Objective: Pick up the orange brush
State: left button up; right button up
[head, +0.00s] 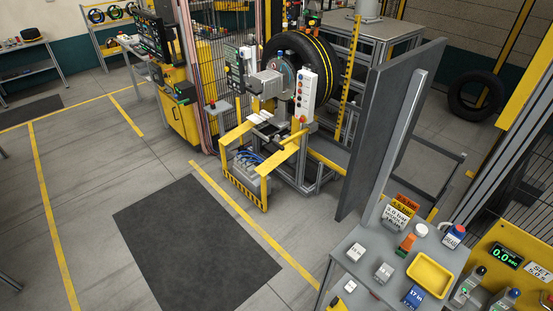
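Neither of my grippers is in view.
A tyre machine (270,130) stands beyond. A dark mat (195,245) lies on open floor at left.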

aim_at(406, 245)
jog(key=i+j+z, duration=0.1)
jog(key=i+j, duration=0.15)
jog(key=i, duration=0.15)
jog(key=z, duration=1.6)
